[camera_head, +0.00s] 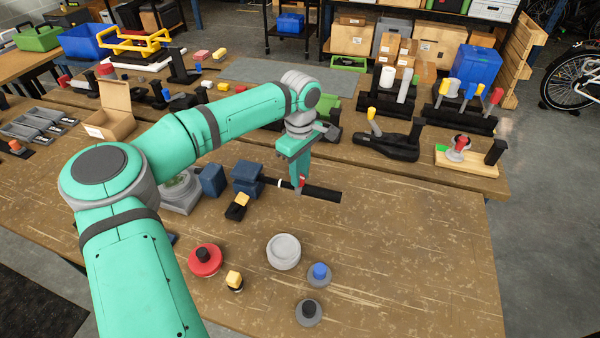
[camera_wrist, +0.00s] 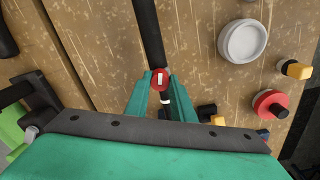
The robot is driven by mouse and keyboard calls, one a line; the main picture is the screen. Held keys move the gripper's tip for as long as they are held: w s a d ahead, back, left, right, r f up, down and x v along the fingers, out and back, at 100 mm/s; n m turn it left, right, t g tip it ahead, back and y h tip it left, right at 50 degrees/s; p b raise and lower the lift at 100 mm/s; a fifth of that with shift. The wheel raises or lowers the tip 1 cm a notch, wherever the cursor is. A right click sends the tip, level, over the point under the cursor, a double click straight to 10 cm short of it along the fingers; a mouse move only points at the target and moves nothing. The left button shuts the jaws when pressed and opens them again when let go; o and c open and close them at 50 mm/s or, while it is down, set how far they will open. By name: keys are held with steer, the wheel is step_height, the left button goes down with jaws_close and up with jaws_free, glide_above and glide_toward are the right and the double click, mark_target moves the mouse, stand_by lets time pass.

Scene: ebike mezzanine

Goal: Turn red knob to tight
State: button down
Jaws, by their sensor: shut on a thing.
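A small red knob (camera_head: 302,181) with a white mark on its top sits on a black bar (camera_head: 323,193), with a pale band on the bar beside it. The red knob (camera_wrist: 160,79) and the black bar (camera_wrist: 148,32) also show in the wrist view. My gripper (camera_head: 301,184) points down over the bar. In the wrist view my gripper (camera_wrist: 161,84) has one finger on each side of the red knob and is shut on it. The knob's sides are partly hidden by the fingers.
Dark blue blocks (camera_head: 247,178) stand left of the bar. Nearer stand a red disc with a black knob (camera_head: 205,262), a grey round dial (camera_head: 283,252), and blue- and black-topped knobs. The wooden table (camera_head: 430,240) is clear to the right.

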steer(key=shift+d+r, duration=0.1)
steer(key=shift+d, duration=0.05)
steer(key=c, duration=1.6)
jaws_free()
steer(key=shift+c, duration=0.2)
steer(key=shift+o, duration=0.6)
step_height(320, 180, up, 11)
steer(key=shift+a, duration=0.2)
